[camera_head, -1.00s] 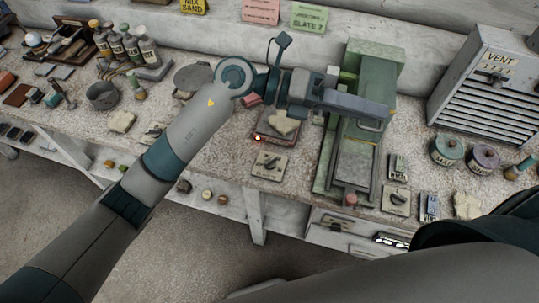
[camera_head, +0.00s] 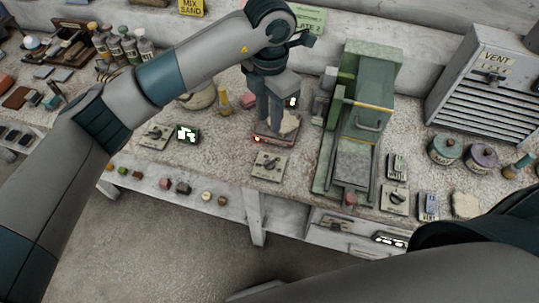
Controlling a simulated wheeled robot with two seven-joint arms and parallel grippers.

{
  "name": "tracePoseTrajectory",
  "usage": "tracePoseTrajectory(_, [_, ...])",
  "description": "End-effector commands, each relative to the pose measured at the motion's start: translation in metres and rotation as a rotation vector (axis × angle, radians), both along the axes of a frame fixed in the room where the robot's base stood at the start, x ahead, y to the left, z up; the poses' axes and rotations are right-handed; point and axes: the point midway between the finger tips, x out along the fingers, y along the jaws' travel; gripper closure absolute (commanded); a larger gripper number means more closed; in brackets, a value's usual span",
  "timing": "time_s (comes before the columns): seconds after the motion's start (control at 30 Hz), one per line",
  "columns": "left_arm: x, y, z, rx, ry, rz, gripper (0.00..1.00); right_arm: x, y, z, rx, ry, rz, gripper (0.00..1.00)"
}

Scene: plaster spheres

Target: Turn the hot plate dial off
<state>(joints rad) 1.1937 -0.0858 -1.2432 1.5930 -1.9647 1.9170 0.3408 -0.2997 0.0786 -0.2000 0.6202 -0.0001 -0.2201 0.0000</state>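The hot plate (camera_head: 266,140), a reddish slab with a lit red lamp at its left front corner, sits on the bench near the middle. A pale lump (camera_head: 289,124) rests on it, partly hidden. Just in front of it lies a beige plate with a dark dial (camera_head: 268,163), its pointer slanting. My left gripper (camera_head: 273,119) points down over the hot plate, behind the dial and apart from it. Its fingers show from above, but their gap is unclear. My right gripper is out of view.
A green press-like machine (camera_head: 358,125) stands right of the hot plate. Another dial plate (camera_head: 395,199) lies to its right, and one (camera_head: 155,135) lies at left beside a lit display (camera_head: 187,134). The bench's front edge runs just before the dial.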

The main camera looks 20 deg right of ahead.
Motion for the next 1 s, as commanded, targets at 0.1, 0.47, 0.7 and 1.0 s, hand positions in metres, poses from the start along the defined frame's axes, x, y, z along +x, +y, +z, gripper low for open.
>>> tracePoseTrajectory(0.1, [0.000,0.000,-0.002,-0.001,0.002,0.000,0.73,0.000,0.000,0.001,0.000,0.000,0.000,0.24])
tracePoseTrajectory(0.47, [-0.001,0.000,-0.033,0.000,0.005,0.001,0.73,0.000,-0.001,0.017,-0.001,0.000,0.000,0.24])
tracePoseTrajectory(0.7, [-0.001,0.000,-0.074,0.000,0.006,0.002,0.73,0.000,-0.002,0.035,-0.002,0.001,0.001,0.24])
tracePoseTrajectory(1.0, [-0.002,0.000,-0.128,-0.001,0.007,0.002,0.73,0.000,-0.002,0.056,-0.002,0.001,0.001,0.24])
